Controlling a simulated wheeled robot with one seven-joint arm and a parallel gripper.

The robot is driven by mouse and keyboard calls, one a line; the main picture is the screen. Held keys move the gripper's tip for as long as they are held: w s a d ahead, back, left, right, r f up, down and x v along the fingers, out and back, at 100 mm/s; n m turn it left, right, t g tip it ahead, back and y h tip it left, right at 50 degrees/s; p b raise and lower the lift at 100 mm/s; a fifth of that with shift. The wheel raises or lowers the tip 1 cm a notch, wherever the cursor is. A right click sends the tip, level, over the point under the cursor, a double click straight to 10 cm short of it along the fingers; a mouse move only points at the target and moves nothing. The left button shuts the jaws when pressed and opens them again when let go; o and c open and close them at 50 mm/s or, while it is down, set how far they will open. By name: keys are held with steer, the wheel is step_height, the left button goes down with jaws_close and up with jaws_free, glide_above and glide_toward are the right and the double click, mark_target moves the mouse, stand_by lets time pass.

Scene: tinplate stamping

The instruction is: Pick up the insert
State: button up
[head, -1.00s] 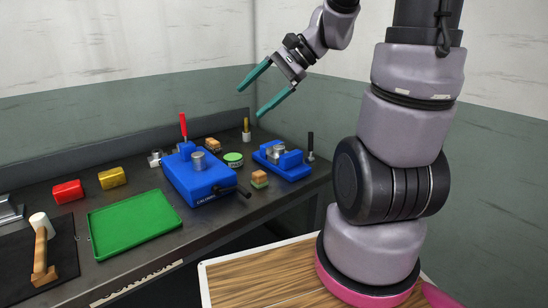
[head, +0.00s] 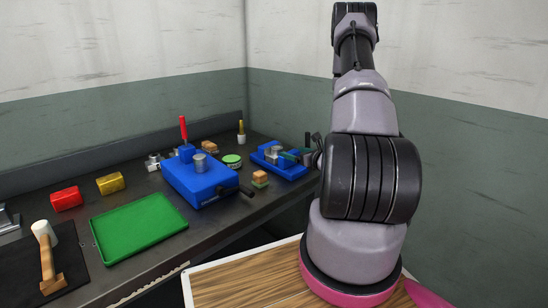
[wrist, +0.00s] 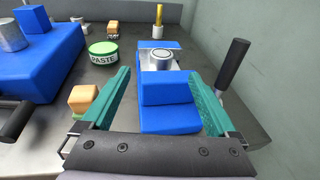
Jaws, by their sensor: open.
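A short silver cylinder (wrist: 160,59), which may be the insert, stands on a metal plate at the far end of the small blue fixture (wrist: 165,90). In the head view the cylinder (head: 276,150) shows on the same fixture (head: 268,162) at the right end of the bench. My gripper (wrist: 160,74) is open and empty over this fixture, with its teal fingers on either side of the blue block. The cylinder lies just beyond the fingertips in the wrist view. In the head view my arm hides most of the gripper (head: 292,153).
A larger blue fixture (head: 192,180) with a red handle stands left. A green paste tin (wrist: 103,54) and a wooden block (wrist: 83,98) are left of my gripper; a black-handled lever (wrist: 232,66) is close on its right. The green tray (head: 138,228) is empty.

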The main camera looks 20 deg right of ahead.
mark_target(278, 148)
steer(key=shift+w+d+f, duration=0.1)
steer(key=shift+w+f, duration=0.2)
steer(key=shift+w, duration=0.05)
steer(key=x, duration=1)
jaws_close()
